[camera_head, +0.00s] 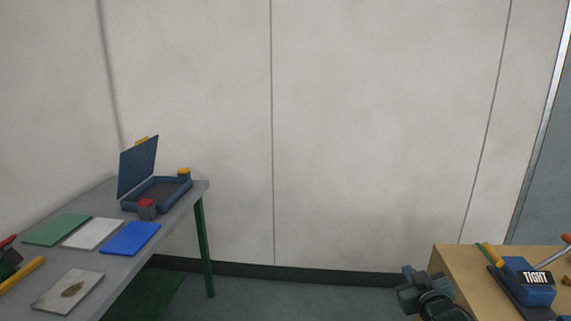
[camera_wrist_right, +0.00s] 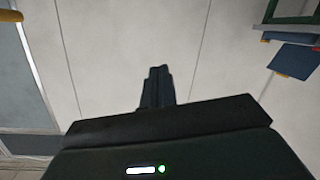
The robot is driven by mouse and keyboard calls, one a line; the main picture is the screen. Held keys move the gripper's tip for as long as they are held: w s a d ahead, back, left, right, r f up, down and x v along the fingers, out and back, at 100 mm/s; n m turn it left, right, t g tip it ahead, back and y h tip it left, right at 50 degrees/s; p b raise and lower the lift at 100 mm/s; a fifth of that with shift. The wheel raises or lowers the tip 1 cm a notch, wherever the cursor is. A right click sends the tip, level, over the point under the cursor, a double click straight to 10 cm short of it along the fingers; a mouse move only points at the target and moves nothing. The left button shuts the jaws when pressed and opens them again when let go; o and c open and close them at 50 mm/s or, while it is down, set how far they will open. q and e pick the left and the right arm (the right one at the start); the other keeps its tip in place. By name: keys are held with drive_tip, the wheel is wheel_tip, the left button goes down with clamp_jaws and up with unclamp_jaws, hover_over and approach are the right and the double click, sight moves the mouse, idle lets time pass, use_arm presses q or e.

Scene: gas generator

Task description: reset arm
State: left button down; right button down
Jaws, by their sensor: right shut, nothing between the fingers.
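My right gripper (camera_head: 412,284) is at the lower right of the head view, just left of the wooden table. It also shows in the right wrist view (camera_wrist_right: 157,72), where its fingers are together with nothing between them. It points toward the pale wall and touches nothing that I can see. My left gripper is not in the head view.
A grey table (camera_head: 190,215) at left holds an open blue case (camera_head: 137,170), green (camera_head: 57,229), white (camera_head: 92,233) and blue (camera_head: 130,238) sheets. A wooden table (camera_head: 450,262) at right bears a blue device marked "TIGHT" (camera_head: 530,291). Floor between is clear.

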drive_tip(key=s+a+f+g+y, duration=0.2)
drive_tip(key=s+a+f, duration=0.6)
drive_tip(key=s+f, duration=0.45)
drive_tip(key=s+a+f+g, duration=0.1)
drive_tip(key=s+a, duration=0.2)
drive_tip(key=s, duration=0.7)
drive_tip(key=s+a+f+g+y, duration=0.1)
drive_tip(key=s+a, duration=0.3)
drive_tip(key=s, duration=0.6)
drive_tip(key=shift+s+a+f+m+g+y, duration=0.3)
drive_tip(key=shift+f+g, duration=0.3)
